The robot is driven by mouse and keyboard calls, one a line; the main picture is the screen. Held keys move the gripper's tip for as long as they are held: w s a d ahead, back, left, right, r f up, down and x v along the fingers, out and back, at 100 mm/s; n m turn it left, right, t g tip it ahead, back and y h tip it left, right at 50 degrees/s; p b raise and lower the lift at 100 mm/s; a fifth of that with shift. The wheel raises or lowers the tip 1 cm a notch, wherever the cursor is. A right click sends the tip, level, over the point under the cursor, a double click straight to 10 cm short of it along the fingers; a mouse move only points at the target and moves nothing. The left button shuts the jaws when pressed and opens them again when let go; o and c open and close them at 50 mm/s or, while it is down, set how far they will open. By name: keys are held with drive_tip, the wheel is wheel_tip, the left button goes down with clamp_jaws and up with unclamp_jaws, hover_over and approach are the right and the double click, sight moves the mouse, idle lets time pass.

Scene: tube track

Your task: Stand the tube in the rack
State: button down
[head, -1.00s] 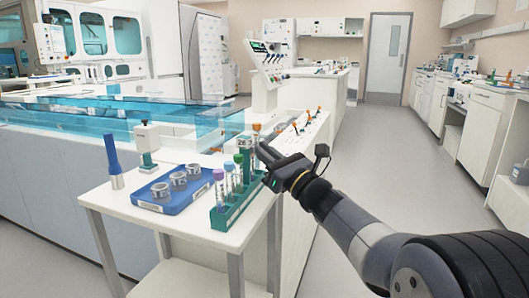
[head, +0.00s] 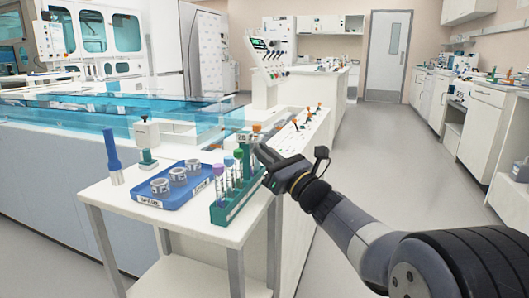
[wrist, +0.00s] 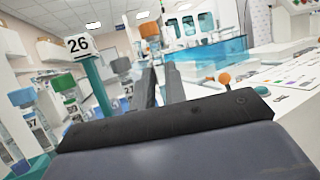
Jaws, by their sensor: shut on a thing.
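The green rack (head: 236,207) stands at the right of a white cart top, with purple-, blue- and green-capped tubes upright in it. My gripper (head: 259,150) is at the rack's far end, its jaws shut on a tube. An orange cap (head: 256,127) shows just above the jaws in the head view. In the wrist view an orange-capped tube top (wrist: 149,31) shows beyond the fingers (wrist: 161,88). The held tube's lower part is hidden, so I cannot tell whether it is in a hole. A sign marked 26 (wrist: 79,46) stands on a green post beside the fingers.
A blue tray (head: 174,203) with several metal rings lies left of the rack. A blue-handled tool (head: 112,155) and a white-and-green stand (head: 147,143) are behind it. A white bench (head: 296,135) with several orange-topped items is beyond. The floor at right is clear.

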drive_tip(key=shift+f, duration=0.2)
drive_tip(key=shift+f, duration=0.35)
drive_tip(key=shift+f, duration=0.1)
drive_tip(key=c, duration=1.4)
unclamp_jaws()
drive_tip(key=shift+o, duration=0.2)
drive_tip(key=p+v, duration=0.2)
drive_tip(key=v, duration=0.9)
drive_tip(key=shift+p, duration=0.3)
